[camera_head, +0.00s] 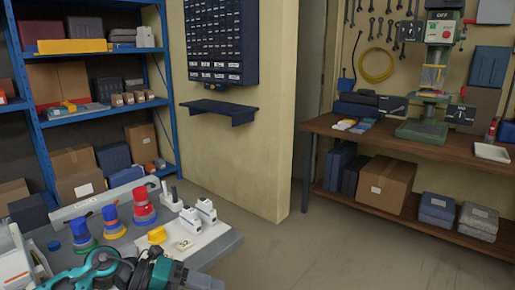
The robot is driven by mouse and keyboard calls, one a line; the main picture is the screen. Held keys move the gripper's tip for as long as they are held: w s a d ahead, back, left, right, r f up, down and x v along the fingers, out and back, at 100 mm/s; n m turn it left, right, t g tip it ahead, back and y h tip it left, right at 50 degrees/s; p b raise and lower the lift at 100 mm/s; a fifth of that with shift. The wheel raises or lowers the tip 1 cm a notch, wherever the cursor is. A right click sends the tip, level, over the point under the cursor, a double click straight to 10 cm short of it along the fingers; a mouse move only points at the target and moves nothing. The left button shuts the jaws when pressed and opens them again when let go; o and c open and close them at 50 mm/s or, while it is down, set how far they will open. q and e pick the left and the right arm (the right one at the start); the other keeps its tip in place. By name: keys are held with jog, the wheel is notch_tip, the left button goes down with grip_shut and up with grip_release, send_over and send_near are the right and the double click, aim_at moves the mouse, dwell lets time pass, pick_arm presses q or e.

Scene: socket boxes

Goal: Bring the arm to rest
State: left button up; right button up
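A grey workbench (222,244) fills the lower left. On it stand several stacked round pieces in blue, red, yellow and green, among them a red and blue stack (144,208).
A blue shelf rack (40,150) with boxes stands behind the bench. A small dark wall shelf (218,109) hangs below a parts cabinet (222,40). A wooden bench (400,147) with a green drill press (437,70) is at the right. The floor (300,250) between is clear.

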pick_arm(q)
jog(key=s+d+r+n+t+h, duration=0.1)
jog(key=d+r+n+t+h, duration=0.1)
jog(key=d+n+t+h, duration=0.25)
jog(key=s+a+f+n+t+y, duration=0.1)
jog(key=s+a+f+n+y, duration=0.2)
jog(key=n, duration=0.6)
jog(key=s+a+f+n+t+y, duration=0.2)
jog(key=s+a+f+n+y, duration=0.2)
jog(key=f+n, duration=0.5)
jog(key=s+a+f+n+t+y, duration=0.2)
jog(key=s+a+f+n+y, duration=0.2)
jog(key=s+f+n+y, duration=0.2)
notch_tip(320, 180, down, 2)
jog(key=n+y, duration=0.2)
jog(key=n, duration=0.2)
jog(key=shift+s+y, duration=0.35)
